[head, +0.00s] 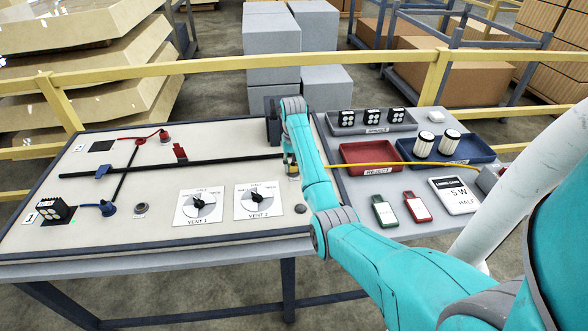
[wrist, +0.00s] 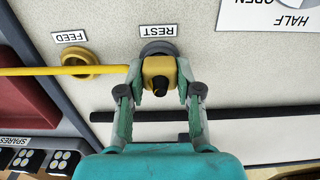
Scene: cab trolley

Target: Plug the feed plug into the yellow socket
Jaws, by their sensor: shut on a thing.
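The feed plug (wrist: 158,75) is a yellow block with a dark round end. My gripper (wrist: 160,90) is shut on it in the wrist view, one finger on each side. The plug is right at the grey ring labelled REST (wrist: 158,48); I cannot tell whether it is seated in it. The yellow socket (wrist: 80,63), a ring labelled FEED, lies to the left of the plug. The plug's yellow cable (wrist: 40,71) runs left across this socket's face in the picture. In the head view my gripper (head: 291,167) is partly hidden by my arm, and the socket is not discernible.
In the head view, the panel (head: 150,215) carries two vent dials (head: 258,200) and a blue plug (head: 108,207). To the right are a red tray (head: 370,157), a blue tray (head: 470,150) and the yellow cable (head: 400,163).

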